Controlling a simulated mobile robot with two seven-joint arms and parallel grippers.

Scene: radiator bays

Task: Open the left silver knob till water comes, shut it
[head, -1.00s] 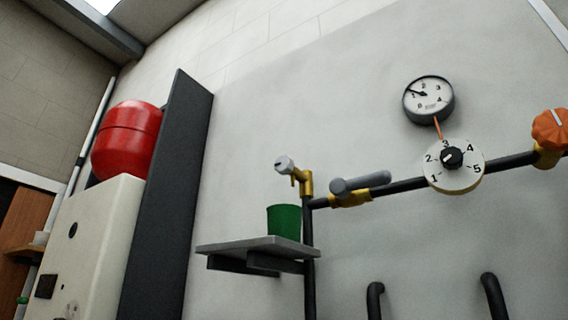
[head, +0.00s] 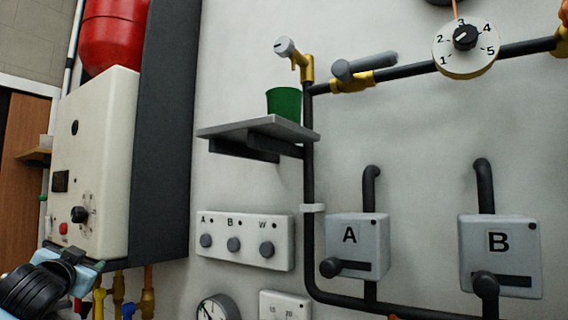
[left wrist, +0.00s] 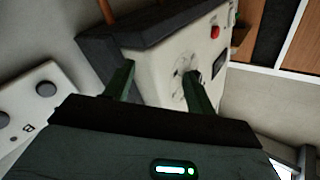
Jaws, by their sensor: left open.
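The silver knob (head: 284,46) sits on a brass valve (head: 306,66) at the top left end of the black pipe in the head view. Its spout points down above a green cup (head: 284,104) on a small grey shelf (head: 255,131). No water shows. My left arm shows at the lower left of the head view, well below and left of the knob. In the left wrist view my left gripper (left wrist: 158,72) is open with nothing between its two fingers. It faces the cream boiler box. My right gripper is not in view.
A grey lever (head: 365,66) and a numbered dial (head: 466,48) sit along the pipe. A white button panel (head: 245,240) and boxes A (head: 357,240) and B (head: 500,255) are lower down. The cream boiler (head: 105,165) and dark panel (head: 165,130) stand at the left.

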